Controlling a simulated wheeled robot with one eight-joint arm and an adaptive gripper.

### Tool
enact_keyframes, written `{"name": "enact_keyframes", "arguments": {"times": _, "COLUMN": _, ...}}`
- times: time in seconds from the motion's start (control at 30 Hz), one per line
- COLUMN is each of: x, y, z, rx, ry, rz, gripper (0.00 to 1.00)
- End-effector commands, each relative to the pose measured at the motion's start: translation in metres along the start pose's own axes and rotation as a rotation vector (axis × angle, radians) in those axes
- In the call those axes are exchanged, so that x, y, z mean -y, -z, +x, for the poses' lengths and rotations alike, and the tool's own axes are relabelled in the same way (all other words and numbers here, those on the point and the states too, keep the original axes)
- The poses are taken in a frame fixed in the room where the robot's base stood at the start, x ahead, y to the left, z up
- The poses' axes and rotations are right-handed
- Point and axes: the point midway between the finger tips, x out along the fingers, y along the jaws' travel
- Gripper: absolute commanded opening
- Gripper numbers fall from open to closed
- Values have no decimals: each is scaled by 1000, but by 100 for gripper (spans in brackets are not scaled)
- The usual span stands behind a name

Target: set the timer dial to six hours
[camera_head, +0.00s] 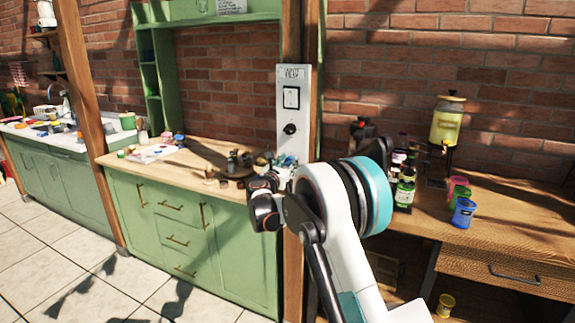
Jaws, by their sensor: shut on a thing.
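A pale narrow panel (294,84) is fixed upright on the wooden post. It has a label at the top, a white rocker switch (291,98) and a round black knob (290,129), which looks like the timer dial. The dial's markings are too small to read. My gripper (268,184) is in front of the counter edge, below and a little left of the knob in the picture. Its fingers are dark, small and partly hidden by my own wrist. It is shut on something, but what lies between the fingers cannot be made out.
A green cabinet (190,238) with a cluttered wooden top stands left of the post. The tiled floor (60,265) at front left is clear.

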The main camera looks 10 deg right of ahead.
Motion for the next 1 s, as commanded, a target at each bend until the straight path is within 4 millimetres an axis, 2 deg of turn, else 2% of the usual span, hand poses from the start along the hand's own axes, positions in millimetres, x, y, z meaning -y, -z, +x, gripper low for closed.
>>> {"name": "enact_keyframes", "arguments": {"times": 0.27, "x": 0, "y": 0, "z": 0, "rx": 12, "ry": -1, "rz": 177, "gripper": 9}}
{"name": "enact_keyframes", "arguments": {"times": 1.0, "x": 2, "y": 3, "z": 0, "rx": 61, "ry": -4, "rz": 875, "gripper": 9}}
